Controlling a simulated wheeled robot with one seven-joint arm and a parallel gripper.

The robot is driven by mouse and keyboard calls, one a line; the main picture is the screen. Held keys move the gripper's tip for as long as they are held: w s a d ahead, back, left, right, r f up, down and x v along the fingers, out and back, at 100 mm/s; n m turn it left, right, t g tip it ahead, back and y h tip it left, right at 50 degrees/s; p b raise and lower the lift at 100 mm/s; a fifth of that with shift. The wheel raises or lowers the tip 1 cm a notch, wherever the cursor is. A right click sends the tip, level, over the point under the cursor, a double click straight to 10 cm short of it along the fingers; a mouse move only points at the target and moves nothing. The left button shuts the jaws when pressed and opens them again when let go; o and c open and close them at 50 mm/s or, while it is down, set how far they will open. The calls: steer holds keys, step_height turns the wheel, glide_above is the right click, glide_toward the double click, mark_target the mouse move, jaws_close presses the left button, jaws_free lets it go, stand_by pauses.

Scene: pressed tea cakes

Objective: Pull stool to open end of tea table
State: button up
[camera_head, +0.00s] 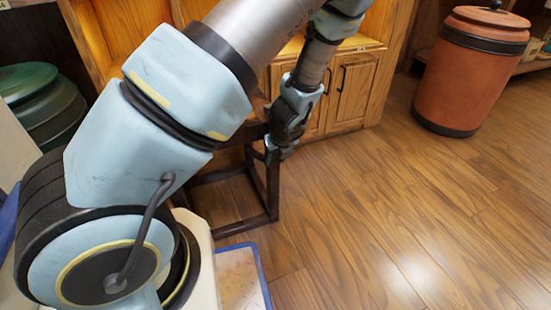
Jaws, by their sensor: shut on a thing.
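A dark brown wooden stool (273,185) stands on the floor left of the middle in the head view, in front of a wooden cabinet. Its legs and low rails show, while much of its seat and left side is hidden behind my arm. My gripper (276,150) is at the stool's upper right corner and is shut on the stool there. The fingertips are small and partly hidden. The tea table cannot be made out in this view.
A wooden cabinet (352,92) stands behind the stool. A large orange-brown jar (466,75) with dark bands stands at the upper right. A green lidded pot (45,100) is at the left. A blue-edged pale panel (240,280) lies near my base. The wooden floor (400,210) at right is clear.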

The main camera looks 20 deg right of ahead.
jaws_close()
stand_by(0.8)
